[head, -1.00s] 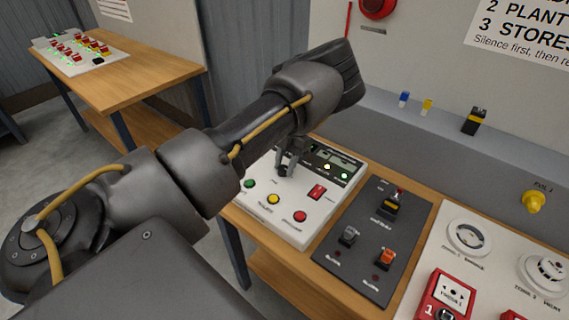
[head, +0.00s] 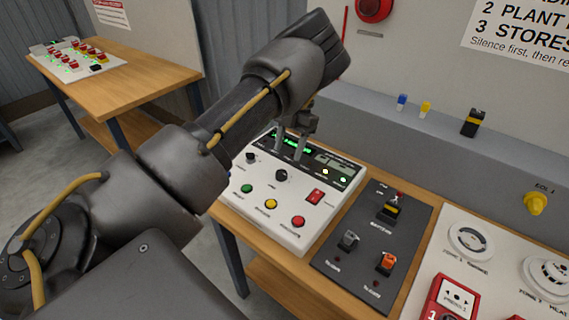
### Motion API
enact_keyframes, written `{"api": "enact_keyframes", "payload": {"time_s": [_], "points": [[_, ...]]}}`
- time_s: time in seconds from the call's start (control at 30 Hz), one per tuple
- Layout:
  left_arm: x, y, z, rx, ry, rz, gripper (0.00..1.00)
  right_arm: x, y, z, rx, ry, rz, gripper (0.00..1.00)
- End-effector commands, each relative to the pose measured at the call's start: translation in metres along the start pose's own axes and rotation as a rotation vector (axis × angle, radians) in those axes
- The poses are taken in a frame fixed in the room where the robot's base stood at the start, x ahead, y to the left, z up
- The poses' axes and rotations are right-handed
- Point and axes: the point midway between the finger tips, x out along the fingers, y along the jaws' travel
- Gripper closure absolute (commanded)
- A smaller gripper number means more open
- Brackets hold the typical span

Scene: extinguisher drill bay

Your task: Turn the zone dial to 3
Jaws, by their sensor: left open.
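A white control panel (head: 238,205) on the wooden bench carries two black knobs, a left one (head: 251,158) and a middle one (head: 281,176). The markings are too small to read, so I cannot tell the zone dial's setting; the middle knob looks most like the dial. My left gripper (head: 289,154) is open, with its fingers pointing down above and behind the middle knob, apart from it and in front of the display strip. Nothing shows between the fingers. My right gripper is not in view.
The panel also has a green button (head: 247,188), a yellow button (head: 271,204), a red button (head: 298,221) and a red switch (head: 315,196). A dark switch plate (head: 350,260) lies to its right, then a white detector board (head: 425,268). A grey ledge (head: 400,130) runs behind.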

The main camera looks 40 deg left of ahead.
Motion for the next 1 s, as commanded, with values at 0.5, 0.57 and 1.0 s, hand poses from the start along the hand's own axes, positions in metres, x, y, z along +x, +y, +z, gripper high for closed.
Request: {"api": "enact_keyframes", "payload": {"time_s": [0.5,0.57,1.0], "points": [[-0.037,0.000,0.000,0.000,-0.001,0.001,0.47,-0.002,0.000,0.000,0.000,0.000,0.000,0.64],[-0.037,0.000,0.000,0.000,-0.001,0.001,0.47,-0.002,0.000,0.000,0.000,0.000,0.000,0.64],[-0.037,-0.001,0.001,0.002,-0.001,0.002,0.47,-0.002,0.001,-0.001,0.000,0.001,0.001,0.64]]}}
